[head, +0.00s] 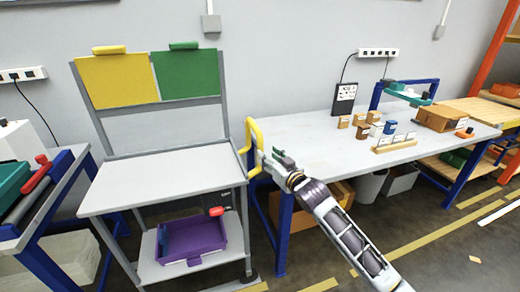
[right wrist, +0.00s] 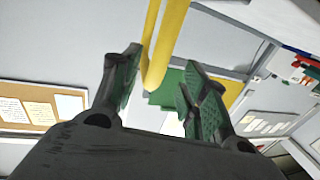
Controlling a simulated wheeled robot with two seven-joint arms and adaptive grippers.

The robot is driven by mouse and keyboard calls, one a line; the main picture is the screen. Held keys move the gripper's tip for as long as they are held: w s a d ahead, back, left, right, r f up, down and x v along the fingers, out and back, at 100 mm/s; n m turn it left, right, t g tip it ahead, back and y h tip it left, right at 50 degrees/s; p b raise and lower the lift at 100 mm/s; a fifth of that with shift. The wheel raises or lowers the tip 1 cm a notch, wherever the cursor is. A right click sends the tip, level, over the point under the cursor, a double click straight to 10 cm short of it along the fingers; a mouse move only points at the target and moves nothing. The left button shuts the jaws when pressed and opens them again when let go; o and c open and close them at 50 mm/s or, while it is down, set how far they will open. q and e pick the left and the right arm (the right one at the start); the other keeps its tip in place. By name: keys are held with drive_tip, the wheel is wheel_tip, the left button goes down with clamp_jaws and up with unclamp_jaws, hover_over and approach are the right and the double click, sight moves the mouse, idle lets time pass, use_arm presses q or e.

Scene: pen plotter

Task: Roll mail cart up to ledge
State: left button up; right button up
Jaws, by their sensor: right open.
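The mail cart (head: 165,180) is a grey two-level cart with a yellow handle (head: 252,140) on its right side. A yellow and a green panel stand on its back frame. My right gripper (head: 275,160) is by the handle, at the cart's right edge. In the right wrist view the jaws (right wrist: 160,80) are open, and the yellow handle bar (right wrist: 168,40) shows between and beyond the fingers; I cannot tell whether they touch it. No separate ledge can be told for sure; the grey workbench (head: 310,150) stands right of the cart. My left gripper is not in view.
A purple tray (head: 215,235) sits on the cart's lower shelf. A blue-framed table (head: 45,205) stands close on the left. Small boxes and a tray (head: 440,118) are on the workbench. Bins (head: 395,180) sit under it. Open floor lies at the front right.

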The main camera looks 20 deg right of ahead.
sight(262, 150)
drive_tip(key=shift+w+a, duration=0.2)
drive_tip(key=shift+w, duration=0.4)
drive_tip(key=shift+w+a, duration=0.1)
drive_tip(key=shift+w, duration=0.55)
drive_tip(key=shift+x, duration=1.95)
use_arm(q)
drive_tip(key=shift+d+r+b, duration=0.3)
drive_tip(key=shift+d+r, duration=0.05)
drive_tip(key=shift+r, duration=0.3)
use_arm(e)
drive_tip(key=shift+w, duration=0.2)
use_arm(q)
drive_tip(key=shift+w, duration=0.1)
use_arm(e)
drive_tip(key=shift+c, duration=0.2)
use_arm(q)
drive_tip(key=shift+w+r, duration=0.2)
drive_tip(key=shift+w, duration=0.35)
use_arm(e)
clamp_jaws()
